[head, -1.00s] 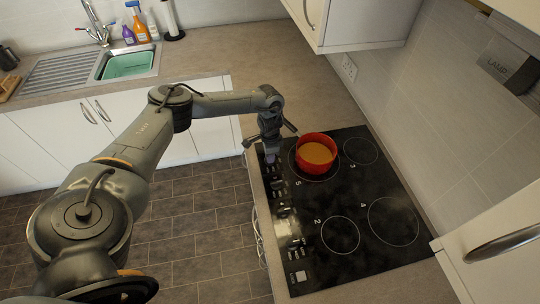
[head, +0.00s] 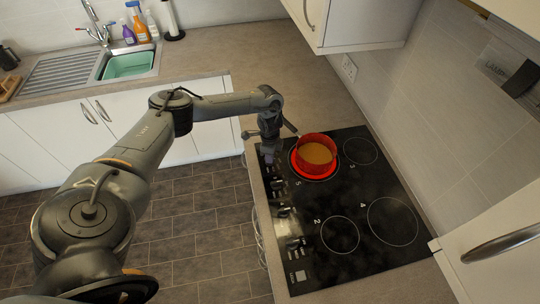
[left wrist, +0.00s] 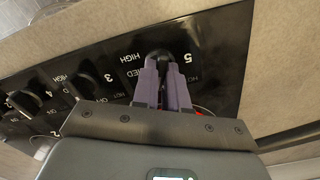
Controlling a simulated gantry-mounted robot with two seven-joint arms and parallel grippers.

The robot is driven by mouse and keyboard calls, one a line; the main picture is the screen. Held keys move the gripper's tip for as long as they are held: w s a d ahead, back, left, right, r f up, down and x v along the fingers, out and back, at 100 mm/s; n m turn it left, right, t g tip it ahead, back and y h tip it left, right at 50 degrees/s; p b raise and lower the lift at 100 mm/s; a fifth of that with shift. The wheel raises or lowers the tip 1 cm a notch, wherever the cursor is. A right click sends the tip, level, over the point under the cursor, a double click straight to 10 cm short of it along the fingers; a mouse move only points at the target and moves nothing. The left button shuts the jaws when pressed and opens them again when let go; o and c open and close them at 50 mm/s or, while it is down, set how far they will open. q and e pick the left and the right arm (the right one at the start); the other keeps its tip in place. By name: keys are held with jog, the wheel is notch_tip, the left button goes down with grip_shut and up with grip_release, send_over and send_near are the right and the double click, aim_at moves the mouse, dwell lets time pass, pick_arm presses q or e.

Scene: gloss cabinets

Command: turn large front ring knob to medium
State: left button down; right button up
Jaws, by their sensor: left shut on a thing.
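The black hob (head: 375,240) has a row of knobs along its left edge in the head view. My left gripper (head: 269,158) is at the far end of that row. In the left wrist view its purple fingers (left wrist: 162,80) are shut on a dark knob (left wrist: 160,56) beside the number 5, with HIGH and MED printed near it. The fingers hide part of the knob, so its exact pointer setting cannot be read. The ring under the red pot (head: 317,155) glows bright red. My right gripper is not in view.
The pot, with orange-brown contents, stands close to the right of my left gripper. Other knobs (left wrist: 87,82) sit along the panel. A white wall cabinet (head: 340,25) hangs above the counter (head: 270,50). The other rings are bare.

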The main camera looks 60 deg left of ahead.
pick_arm(q)
jog(key=m, duration=0.5)
jog(key=shift+m+b, duration=0.3)
jog(key=shift+b, duration=0.05)
jog(key=m+b, duration=0.1)
jog(key=m, duration=0.3)
jog(key=shift+m, duration=0.4)
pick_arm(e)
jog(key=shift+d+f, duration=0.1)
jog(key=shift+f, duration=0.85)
pick_arm(q)
jog(key=shift+r, duration=0.1)
jog(key=c, duration=1.2)
grip_release()
jog(key=shift+o, duration=0.2)
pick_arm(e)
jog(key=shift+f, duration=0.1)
